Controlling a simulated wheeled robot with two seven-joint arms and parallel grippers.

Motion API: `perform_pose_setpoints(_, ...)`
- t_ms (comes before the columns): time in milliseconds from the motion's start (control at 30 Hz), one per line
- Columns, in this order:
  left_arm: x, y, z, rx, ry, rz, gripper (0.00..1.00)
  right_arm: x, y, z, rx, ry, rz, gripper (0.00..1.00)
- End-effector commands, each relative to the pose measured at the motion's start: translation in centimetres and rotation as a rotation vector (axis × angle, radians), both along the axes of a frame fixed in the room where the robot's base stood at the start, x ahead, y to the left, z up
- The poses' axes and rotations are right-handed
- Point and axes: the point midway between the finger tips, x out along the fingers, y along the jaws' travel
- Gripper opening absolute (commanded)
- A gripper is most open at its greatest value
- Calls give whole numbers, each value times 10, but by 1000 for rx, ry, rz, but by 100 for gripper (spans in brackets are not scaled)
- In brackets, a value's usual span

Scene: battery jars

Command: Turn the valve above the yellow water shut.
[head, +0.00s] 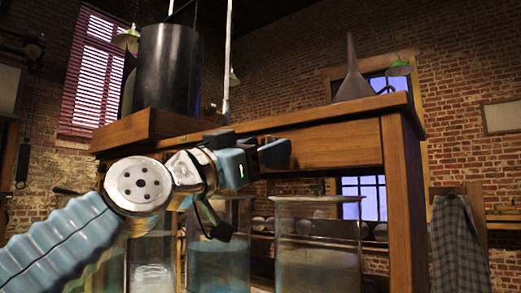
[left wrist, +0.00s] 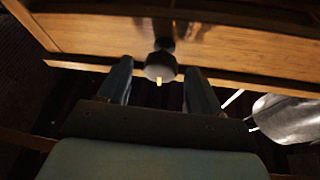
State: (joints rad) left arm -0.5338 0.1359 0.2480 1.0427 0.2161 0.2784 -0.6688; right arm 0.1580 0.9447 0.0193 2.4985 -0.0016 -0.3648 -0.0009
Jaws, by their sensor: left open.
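My left gripper (head: 275,152) is open in front of the wooden shelf's front edge in the head view. In the left wrist view its two fingers (left wrist: 160,88) stand on either side of a dark round knob with a pale yellowish tip (left wrist: 160,66), with gaps showing between. The knob sits at the wooden edge and looks like a valve; the head view does not show it clearly. Glass jars stand below the shelf: a bluish one (head: 220,262), a greyish one (head: 318,262) and a whitish one (head: 152,268). No water looks clearly yellow. My right gripper is out of view.
The wooden shelf (head: 340,148) overhangs the jars, its post (head: 402,200) on the right. A dark metal cylinder (head: 168,72) and a grey funnel (head: 352,82) stand on top. A checked cloth (head: 457,245) hangs at the far right.

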Motion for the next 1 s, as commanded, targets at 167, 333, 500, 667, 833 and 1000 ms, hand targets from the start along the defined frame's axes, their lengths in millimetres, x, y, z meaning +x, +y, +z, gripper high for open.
perform_pose_setpoints(167,-1,2,-2,0,0,1,64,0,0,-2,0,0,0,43)
perform_pose_setpoints(333,-16,17,-14,-1,-1,2,64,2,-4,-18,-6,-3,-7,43)
perform_pose_setpoints(500,-44,44,-32,-2,-2,3,64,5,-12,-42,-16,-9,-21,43)
perform_pose_setpoints(667,-70,68,-44,-1,-2,2,64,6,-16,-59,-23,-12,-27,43)
perform_pose_setpoints(833,-86,84,-51,0,0,1,64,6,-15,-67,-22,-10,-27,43)
perform_pose_setpoints(1000,-92,89,-52,0,0,0,64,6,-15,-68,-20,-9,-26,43)
